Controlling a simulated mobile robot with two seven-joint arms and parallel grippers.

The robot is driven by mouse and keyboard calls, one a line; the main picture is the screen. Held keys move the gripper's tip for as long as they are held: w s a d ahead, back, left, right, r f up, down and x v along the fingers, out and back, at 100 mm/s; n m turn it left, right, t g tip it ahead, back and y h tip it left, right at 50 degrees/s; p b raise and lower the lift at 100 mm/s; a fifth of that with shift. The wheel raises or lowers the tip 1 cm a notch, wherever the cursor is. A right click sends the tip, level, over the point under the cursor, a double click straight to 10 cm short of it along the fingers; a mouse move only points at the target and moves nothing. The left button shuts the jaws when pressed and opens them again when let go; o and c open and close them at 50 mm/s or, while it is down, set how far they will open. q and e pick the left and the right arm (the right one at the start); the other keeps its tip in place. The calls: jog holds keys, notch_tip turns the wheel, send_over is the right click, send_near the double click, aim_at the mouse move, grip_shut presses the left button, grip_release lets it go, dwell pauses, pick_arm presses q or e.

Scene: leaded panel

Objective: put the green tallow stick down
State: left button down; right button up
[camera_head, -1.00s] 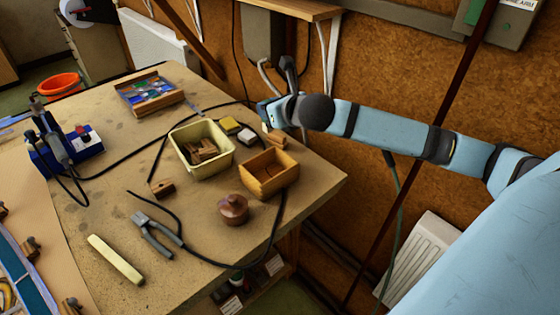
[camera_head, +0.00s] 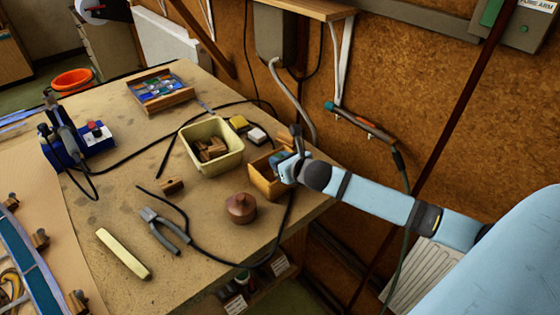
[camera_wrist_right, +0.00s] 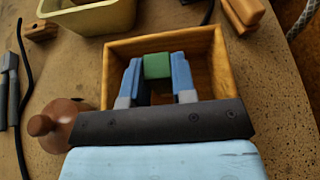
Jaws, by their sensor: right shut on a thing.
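The green tallow stick (camera_wrist_right: 157,66) shows as a green block end between the blue fingers of my right gripper (camera_wrist_right: 158,84) in the right wrist view. My right gripper is shut on it, over the open wooden box (camera_wrist_right: 221,62). The stick's lower part is hidden, so I cannot tell whether it touches the box floor. In the head view my right gripper (camera_head: 280,160) is at the back right of the wooden box (camera_head: 262,183), and the arm hides part of the box. My left gripper is in neither view.
A cream bin (camera_head: 232,163) with wood blocks stands just left of the box. A brown lidded pot (camera_head: 241,209) sits in front of it. A black cable runs close by. Pliers (camera_head: 163,230) and a pale yellow bar (camera_head: 123,254) lie further left. The bench edge is near on the right.

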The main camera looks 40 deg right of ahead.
jog(key=shift+f, duration=0.15)
jog(key=o, duration=0.9)
jog(key=shift+r, duration=0.2)
jog(key=v, duration=1.2)
jog(key=shift+f, duration=0.1)
